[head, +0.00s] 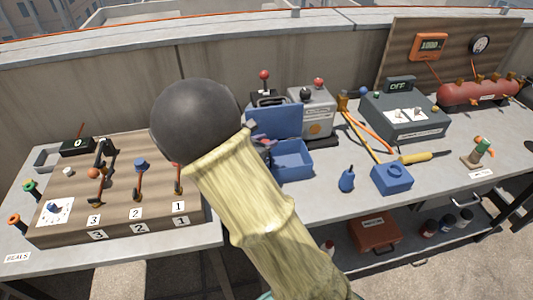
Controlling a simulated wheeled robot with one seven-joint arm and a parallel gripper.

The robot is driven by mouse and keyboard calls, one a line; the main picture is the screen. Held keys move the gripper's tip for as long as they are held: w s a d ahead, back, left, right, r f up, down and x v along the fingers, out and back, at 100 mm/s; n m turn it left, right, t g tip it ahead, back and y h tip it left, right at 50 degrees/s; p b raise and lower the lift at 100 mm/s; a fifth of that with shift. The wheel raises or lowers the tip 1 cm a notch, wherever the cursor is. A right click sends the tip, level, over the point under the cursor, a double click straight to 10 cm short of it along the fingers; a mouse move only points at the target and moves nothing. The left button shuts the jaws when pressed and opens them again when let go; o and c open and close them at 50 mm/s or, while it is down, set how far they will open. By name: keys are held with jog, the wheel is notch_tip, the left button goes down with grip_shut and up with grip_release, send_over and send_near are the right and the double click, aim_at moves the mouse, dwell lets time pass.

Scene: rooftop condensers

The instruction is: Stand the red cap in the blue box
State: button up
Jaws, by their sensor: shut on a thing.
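The blue box (294,164) stands open on the bench in the middle, with a blue panel (280,121) upright at its back. My forearm, in a pale yellow sleeve with a dark round joint, crosses the foreground and covers the box's left side. My gripper (264,150) shows only in a small part past the sleeve's edge, at the left of the box. It is shut on a small reddish thing, seemingly the red cap (268,143), mostly hidden. I cannot tell whether the cap is inside the box or above it.
Behind the box stand grey units with red-knobbed levers (310,108). To the right are a blue block (391,179), a blue bulb (347,180), a yellow-handled tool (416,158) and a dark grey OFF unit (405,117). A wooden hook board (120,210) is at left.

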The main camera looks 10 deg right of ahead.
jog(key=shift+d, duration=0.4)
jog(key=shift+s+a+f+b, duration=0.1)
jog(key=shift+f+b, duration=0.2)
jog(key=shift+f, duration=1.5)
jog(key=shift+f, duration=0.25)
jog(key=shift+f+b, duration=0.1)
jog(key=shift+b, duration=0.2)
jog(key=shift+f, duration=0.1)
